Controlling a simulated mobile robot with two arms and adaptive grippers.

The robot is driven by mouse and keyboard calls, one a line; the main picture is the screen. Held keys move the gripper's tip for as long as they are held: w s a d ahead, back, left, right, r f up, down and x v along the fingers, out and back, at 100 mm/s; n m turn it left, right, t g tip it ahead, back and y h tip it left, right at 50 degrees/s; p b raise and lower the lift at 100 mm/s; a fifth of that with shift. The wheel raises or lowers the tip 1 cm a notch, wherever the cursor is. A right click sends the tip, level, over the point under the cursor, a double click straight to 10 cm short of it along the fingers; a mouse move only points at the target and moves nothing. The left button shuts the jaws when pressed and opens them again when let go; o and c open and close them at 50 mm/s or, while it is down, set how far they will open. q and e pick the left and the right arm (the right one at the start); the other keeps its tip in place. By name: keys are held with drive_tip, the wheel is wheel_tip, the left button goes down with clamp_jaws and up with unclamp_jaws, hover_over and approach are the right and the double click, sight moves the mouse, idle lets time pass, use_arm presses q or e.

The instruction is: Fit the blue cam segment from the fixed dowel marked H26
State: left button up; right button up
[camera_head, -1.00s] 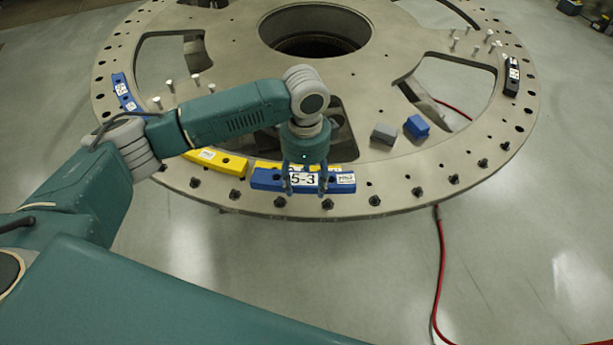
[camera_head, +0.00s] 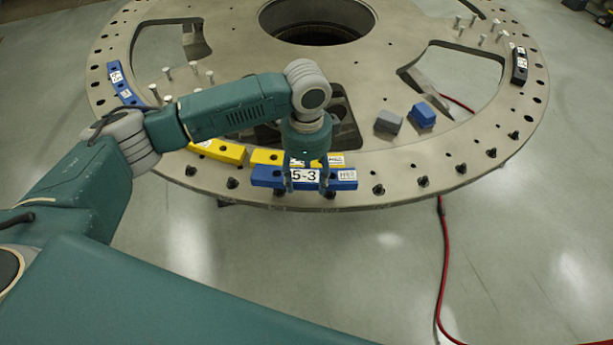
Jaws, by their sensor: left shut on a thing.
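The blue cam segment (camera_head: 268,178) with white labels, one reading 5-3, is at the near rim of the round turret plate (camera_head: 400,174). My left gripper (camera_head: 309,183) points down and is shut on it, with fingers over its front face. The segment lies in front of a yellow segment (camera_head: 267,157). I cannot tell whether it touches the plate. Dark dowels (camera_head: 378,189) stand along the rim. No H26 mark is readable. My right gripper is not in view.
Another yellow segment (camera_head: 222,151) lies left of my gripper. A second blue segment (camera_head: 121,84) is at the left rim and a black one (camera_head: 519,66) at the right rim. A grey block (camera_head: 388,121) and a blue block (camera_head: 423,115) sit on the plate. A red cable (camera_head: 443,260) runs along the floor.

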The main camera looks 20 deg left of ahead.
sight(307, 197)
use_arm(q)
drive_tip(key=shift+f+b, duration=0.35)
drive_tip(key=shift+f, duration=2.05)
drive_tip(key=o, duration=1.5)
drive_tip(key=shift+o, duration=0.2)
drive_tip(key=shift+r, duration=0.35)
wheel_tip(307, 197, up, 11)
drive_tip(key=shift+r, duration=0.15)
